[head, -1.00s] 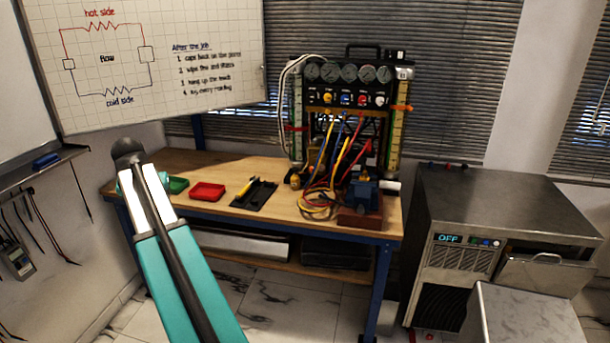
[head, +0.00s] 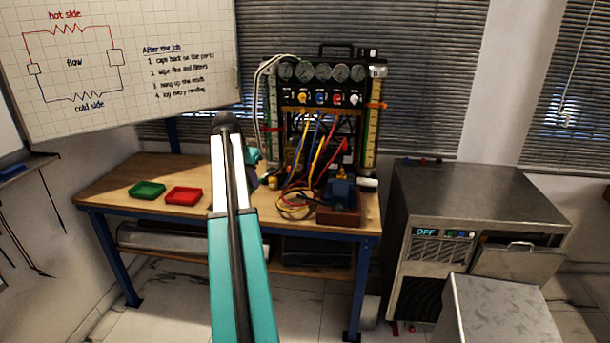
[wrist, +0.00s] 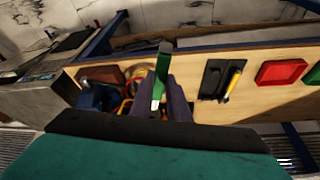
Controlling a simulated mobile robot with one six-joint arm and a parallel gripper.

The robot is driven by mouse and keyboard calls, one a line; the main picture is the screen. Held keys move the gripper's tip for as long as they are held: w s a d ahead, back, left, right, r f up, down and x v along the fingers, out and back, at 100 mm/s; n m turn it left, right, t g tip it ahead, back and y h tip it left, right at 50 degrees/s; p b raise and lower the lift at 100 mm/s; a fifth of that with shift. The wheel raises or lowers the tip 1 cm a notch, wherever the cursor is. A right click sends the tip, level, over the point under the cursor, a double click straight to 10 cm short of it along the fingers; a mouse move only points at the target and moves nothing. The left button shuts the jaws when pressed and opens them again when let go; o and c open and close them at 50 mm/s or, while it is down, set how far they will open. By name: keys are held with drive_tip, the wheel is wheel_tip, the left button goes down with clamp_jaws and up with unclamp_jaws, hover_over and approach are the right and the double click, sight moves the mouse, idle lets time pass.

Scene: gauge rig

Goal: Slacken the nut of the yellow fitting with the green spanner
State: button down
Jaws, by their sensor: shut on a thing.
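My gripper (wrist: 163,92) has dark fingers, shut on the green spanner (wrist: 158,82), which sticks out beyond the fingertips in the wrist view. It is over the bench, in front of the yellow and red hoses (wrist: 127,104). In the head view my arm hides the fingers and the spanner. The gauge rig (head: 318,97) stands at the back of the bench, with hoses (head: 297,206) hanging from it and coiled in front. I cannot pick out the yellow fitting or its nut with certainty among the hoses.
A blue vise (head: 341,193) on a brown block (head: 338,217) is at the bench's right. A green tray (head: 147,190) and red tray (head: 183,196) lie left. A black tray (wrist: 211,82) with a yellow-handled tool lies between. A steel machine (head: 475,200) stands right.

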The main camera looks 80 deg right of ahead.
drive_tip(key=s+d+m, duration=0.2)
drive_tip(key=s+d, duration=0.2)
drive_tip(key=s, duration=0.4)
drive_tip(key=s+d+m+g, duration=0.1)
drive_tip(key=s+d, duration=0.3)
drive_tip(key=s, duration=0.4)
drive_tip(key=shift+s+d+r+m, duration=0.2)
drive_tip(key=shift+s+d+m, duration=0.15)
drive_tip(key=shift+m, duration=0.25)
drive_tip(key=shift+f, duration=0.2)
drive_tip(key=shift+b+x, duration=0.5)
drive_tip(key=shift+x, duration=1.1)
drive_tip(key=shift+a+f, duration=0.1)
drive_tip(key=shift+s+d+p, duration=0.1)
drive_tip(key=shift+s+d, duration=0.25)
drive_tip(key=shift+d, duration=0.3)
drive_tip(key=shift+s+d+p, duration=0.1)
drive_tip(key=shift+s+d, duration=0.3)
drive_tip(key=shift+d, duration=0.25)
drive_tip(key=shift+s+d+p, duration=0.1)
drive_tip(key=shift+s+d, duration=0.25)
drive_tip(key=shift+d, duration=0.3)
idle(1.1)
drive_tip(key=c, duration=2.4)
unclamp_jaws()
clamp_jaws()
